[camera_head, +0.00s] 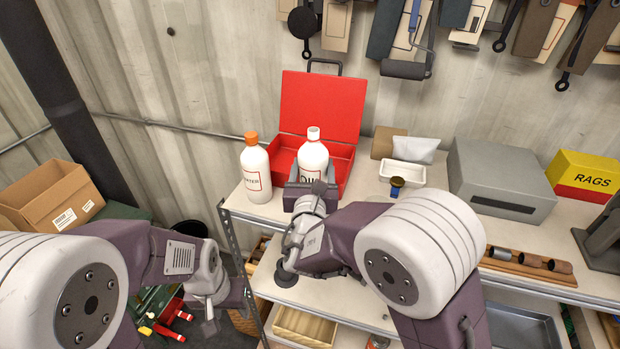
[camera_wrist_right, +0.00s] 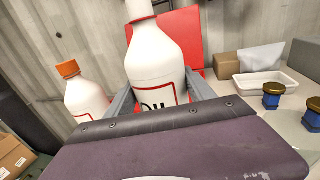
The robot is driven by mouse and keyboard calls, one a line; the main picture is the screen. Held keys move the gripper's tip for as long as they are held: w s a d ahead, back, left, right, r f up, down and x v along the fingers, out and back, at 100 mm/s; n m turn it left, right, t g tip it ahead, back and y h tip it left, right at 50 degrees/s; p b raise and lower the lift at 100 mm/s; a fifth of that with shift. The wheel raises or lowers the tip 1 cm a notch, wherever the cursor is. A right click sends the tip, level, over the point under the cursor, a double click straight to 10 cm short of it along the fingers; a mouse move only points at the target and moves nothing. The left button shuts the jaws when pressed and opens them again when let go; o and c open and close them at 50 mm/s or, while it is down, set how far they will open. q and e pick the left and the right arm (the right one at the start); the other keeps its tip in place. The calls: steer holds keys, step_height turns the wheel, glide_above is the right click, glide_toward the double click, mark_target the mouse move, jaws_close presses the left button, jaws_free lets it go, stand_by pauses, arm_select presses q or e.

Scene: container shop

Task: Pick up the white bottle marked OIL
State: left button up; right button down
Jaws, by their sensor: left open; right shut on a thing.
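The white bottle marked OIL (camera_head: 313,158) stands upright in front of the open red case, with a white cap and a red-framed label partly covered. It also shows in the right wrist view (camera_wrist_right: 153,62). My right gripper (camera_head: 312,176) is shut on it, one finger on each side. The bottle's base is hidden, so I cannot tell whether it touches the bench. My left gripper (camera_head: 209,318) hangs low at the left, open and empty, away from the bottle.
A second white bottle with an orange cap (camera_head: 256,170) stands close on the left. The red case (camera_head: 320,105) is behind. A white tray (camera_head: 402,172), blue jar (camera_wrist_right: 272,97) and grey box (camera_head: 500,175) are to the right. A cardboard box (camera_head: 50,195) is far left.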

steer(key=s+d+r+b, duration=0.3)
steer(key=d+r, duration=0.3)
steer(key=d, duration=0.4)
steer(key=shift+s+d+r, duration=0.15)
steer(key=shift+s+r, duration=0.05)
steer(key=shift+s, duration=0.15)
